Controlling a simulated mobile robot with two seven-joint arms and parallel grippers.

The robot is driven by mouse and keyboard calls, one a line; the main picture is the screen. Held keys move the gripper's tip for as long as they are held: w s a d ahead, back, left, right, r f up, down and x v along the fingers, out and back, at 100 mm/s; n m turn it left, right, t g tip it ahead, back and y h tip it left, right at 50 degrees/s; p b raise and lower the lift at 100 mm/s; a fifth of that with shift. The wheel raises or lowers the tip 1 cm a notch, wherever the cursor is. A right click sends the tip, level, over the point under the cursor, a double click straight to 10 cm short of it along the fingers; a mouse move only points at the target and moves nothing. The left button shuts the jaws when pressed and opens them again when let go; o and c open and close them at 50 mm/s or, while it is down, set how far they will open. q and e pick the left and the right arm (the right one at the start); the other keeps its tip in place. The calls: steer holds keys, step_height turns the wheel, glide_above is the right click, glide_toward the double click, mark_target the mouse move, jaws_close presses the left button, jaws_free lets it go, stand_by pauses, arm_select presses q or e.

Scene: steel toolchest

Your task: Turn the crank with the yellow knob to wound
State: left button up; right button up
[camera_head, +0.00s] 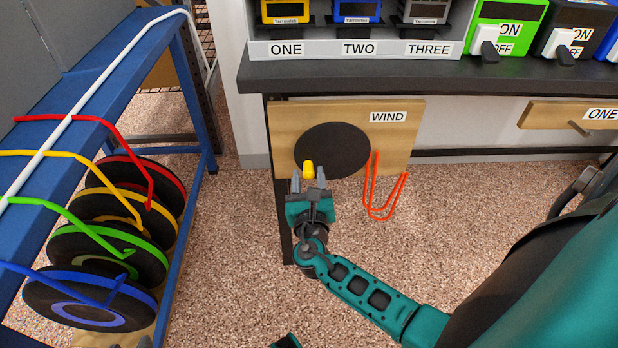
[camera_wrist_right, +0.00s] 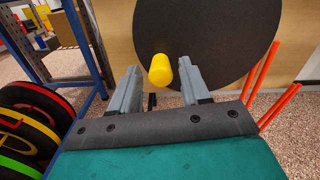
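The crank is a black disc (camera_head: 335,148) on a wooden panel marked WIND, with a yellow knob (camera_head: 308,168) at its lower left. In the right wrist view the yellow knob (camera_wrist_right: 160,70) stands out from the black disc (camera_wrist_right: 215,40). My right gripper (camera_head: 309,181) is open, with its two grey fingers on either side of the knob's near end. In the right wrist view a gap shows between the fingers (camera_wrist_right: 158,88) and the knob. My left gripper is not clearly seen; only a small teal part shows at the bottom edge of the head view.
An orange-red cord (camera_head: 379,213) hangs right of the disc. A dark bench top (camera_head: 420,73) runs above the panel. A blue rack (camera_head: 120,90) with coloured reels (camera_head: 92,297) stands on the left. The floor below the panel is open.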

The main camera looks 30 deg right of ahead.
jaws_close()
stand_by(0.5)
